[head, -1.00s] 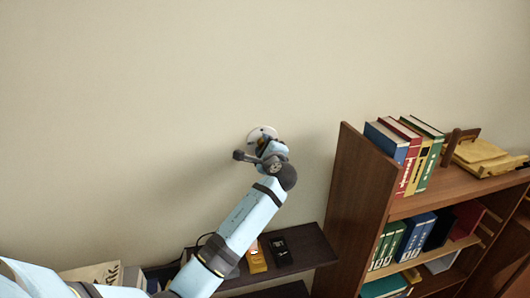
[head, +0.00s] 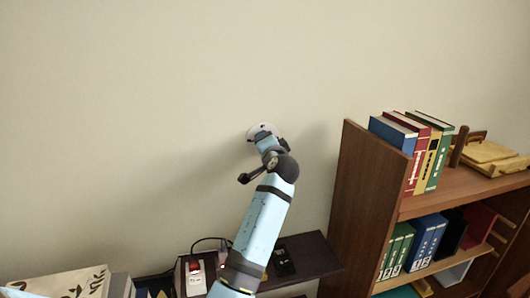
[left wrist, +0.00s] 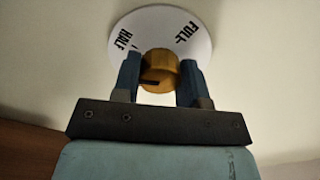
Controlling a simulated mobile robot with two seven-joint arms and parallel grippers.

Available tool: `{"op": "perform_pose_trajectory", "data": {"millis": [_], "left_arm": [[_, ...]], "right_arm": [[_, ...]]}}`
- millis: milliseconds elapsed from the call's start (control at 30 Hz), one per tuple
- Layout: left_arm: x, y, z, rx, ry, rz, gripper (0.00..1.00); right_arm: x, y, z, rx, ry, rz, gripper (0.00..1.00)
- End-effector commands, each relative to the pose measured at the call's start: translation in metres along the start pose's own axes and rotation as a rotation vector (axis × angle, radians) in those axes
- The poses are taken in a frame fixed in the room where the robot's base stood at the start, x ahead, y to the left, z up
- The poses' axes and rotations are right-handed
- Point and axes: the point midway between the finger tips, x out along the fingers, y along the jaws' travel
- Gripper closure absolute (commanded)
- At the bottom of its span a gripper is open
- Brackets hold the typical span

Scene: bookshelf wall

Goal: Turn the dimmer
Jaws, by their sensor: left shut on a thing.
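The dimmer's round white plate (left wrist: 194,30) is on the wall, with "HALF" printed at its left and "FULL" at its upper right. Its brass knob (left wrist: 158,68) sticks out at the middle, with a dark mark on its lower side. My left gripper (left wrist: 160,80) is shut on the knob, one blue finger on each side. In the head view the plate (head: 257,129) shows only partly, behind my left gripper (head: 266,140); the knob is hidden there. My right gripper is in neither view.
A brown bookcase (head: 365,190) with books (head: 425,150) stands to the right of my arm. A low dark shelf (head: 316,256) below the dimmer bears a white and red device (head: 195,276) and a dark one. The wall around the dimmer is bare.

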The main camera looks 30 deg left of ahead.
Motion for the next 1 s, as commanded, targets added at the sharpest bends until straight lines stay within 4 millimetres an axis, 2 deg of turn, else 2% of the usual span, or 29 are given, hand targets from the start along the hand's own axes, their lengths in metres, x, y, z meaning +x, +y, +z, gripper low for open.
{"op": "perform_pose_trajectory", "data": {"millis": [33,133,367,733,1000], "left_arm": [[-0.001,0.006,0.002,-0.047,0.0,0.003,0.84],[-0.001,0.006,0.002,-0.143,0.0,0.003,0.84],[-0.001,0.005,0.002,-0.362,-0.001,0.003,0.84],[-0.001,0.005,0.001,-0.711,-0.001,0.003,0.84],[-0.001,0.004,0.001,-0.93,-0.001,0.003,0.84]], "right_arm": [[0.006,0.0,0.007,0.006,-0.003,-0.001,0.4],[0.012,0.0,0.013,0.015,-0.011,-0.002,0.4],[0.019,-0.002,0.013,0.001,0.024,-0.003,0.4],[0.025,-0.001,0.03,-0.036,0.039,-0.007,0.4],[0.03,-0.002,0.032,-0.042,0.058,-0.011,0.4]]}}
